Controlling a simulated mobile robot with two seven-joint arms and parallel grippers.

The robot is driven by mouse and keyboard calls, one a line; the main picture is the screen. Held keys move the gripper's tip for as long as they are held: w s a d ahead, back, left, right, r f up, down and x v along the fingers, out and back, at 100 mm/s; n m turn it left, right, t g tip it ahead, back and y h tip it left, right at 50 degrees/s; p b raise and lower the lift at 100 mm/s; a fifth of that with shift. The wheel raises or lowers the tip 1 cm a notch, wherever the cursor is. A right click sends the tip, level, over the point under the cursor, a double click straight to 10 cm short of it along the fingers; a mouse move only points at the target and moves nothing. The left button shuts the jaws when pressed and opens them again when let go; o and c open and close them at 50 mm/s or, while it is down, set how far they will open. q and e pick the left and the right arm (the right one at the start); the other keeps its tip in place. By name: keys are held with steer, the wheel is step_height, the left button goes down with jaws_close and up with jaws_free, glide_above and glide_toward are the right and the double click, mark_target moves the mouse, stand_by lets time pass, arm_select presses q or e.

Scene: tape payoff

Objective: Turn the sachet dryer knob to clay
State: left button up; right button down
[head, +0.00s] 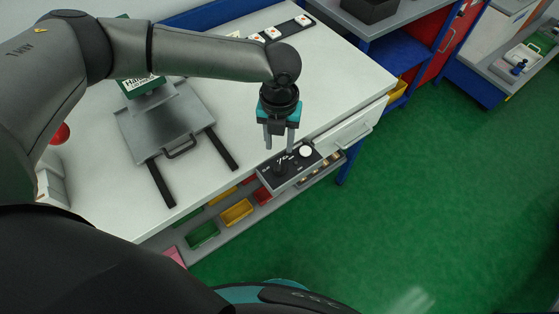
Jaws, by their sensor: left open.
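A grey control box with a black face (287,171) is at the front edge of the white bench. Its face carries small white markings, a dark knob (279,168) on the left and a round white knob (305,151) on the right. The labels are too small to read, so I cannot tell which mark is clay or where the pointer stands. My left gripper (279,147) is open and empty, pointing down just above and behind the box. Its right finger overlaps the box's back edge in the picture; I cannot tell whether it touches. My right gripper is out of view.
A grey metal plate with a handle (165,125) and black strips lies on the white bench (335,70) to the left. A strip with white and red pieces (273,33) lies at the back. Coloured bins (237,212) sit below the front edge. Green floor is clear to the right.

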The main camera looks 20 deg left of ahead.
mark_target(279, 165)
arm_select(q)
step_height(279, 165, down, 9)
steer(key=shift+f+b, duration=0.1)
steer(key=shift+b, duration=0.4)
steer(key=shift+c, duration=0.4)
jaws_close()
